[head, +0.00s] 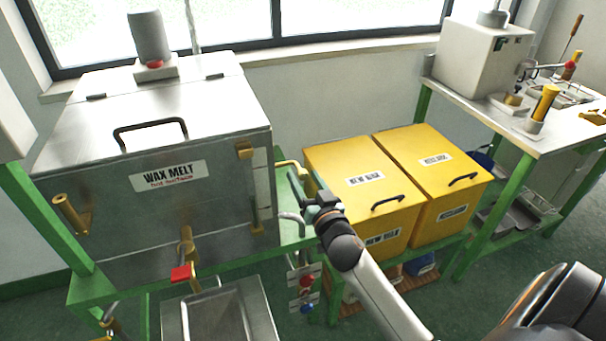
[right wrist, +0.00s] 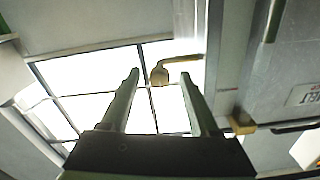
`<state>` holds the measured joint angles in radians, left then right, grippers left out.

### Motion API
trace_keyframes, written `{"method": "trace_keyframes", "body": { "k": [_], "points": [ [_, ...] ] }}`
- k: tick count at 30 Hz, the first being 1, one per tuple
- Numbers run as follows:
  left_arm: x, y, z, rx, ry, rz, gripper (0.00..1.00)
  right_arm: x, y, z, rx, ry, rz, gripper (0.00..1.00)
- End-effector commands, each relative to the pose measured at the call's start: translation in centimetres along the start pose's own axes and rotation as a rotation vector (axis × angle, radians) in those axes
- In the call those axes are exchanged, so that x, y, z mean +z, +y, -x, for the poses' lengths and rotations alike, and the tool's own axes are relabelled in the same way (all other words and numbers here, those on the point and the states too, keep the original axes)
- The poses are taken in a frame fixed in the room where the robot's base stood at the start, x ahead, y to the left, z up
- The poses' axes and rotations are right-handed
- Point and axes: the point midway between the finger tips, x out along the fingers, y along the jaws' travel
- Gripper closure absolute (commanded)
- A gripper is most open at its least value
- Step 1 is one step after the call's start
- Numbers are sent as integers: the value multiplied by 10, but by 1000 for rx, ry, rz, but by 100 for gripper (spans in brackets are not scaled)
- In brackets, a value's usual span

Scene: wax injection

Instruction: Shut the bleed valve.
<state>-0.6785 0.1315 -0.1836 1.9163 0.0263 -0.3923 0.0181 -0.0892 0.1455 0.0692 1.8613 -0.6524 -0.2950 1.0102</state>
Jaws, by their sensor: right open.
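A yellow bent lever (head: 289,164) sticks out at the right side of the steel wax melt tank (head: 90,215). It looks like the bleed valve's handle, but I can read no label on it. In the right wrist view the yellow lever (right wrist: 184,59) ends in a rounded, brass-coloured knob (right wrist: 159,75). My right gripper (head: 301,186) is just below and beside the lever in the head view. In the right wrist view my right gripper (right wrist: 161,76) is open, and the knob appears between its fingertips; I see no contact. My left gripper is out of view.
Two yellow bins (head: 345,160) with black handles stand right of my gripper. A red-handled tap (head: 182,273) sits on the tank front above a steel tray (head: 218,315). Red and blue knobs (head: 306,281) hang below the green frame. A workbench (head: 480,112) stands at the right.

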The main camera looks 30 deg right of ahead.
Motion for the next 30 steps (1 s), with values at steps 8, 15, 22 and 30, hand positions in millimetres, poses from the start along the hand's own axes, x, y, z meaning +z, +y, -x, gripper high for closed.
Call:
{"method": "trace_keyframes", "body": {
  "k": [8,15,22,30],
  "points": [
    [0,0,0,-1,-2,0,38,0,0,-17,0,-1,1,38],
    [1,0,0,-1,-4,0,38,0,0,-17,0,-1,1,38],
    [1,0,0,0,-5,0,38,0,0,-17,0,-1,1,64],
    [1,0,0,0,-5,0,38,0,0,-17,0,-1,1,94]
  ]
}}
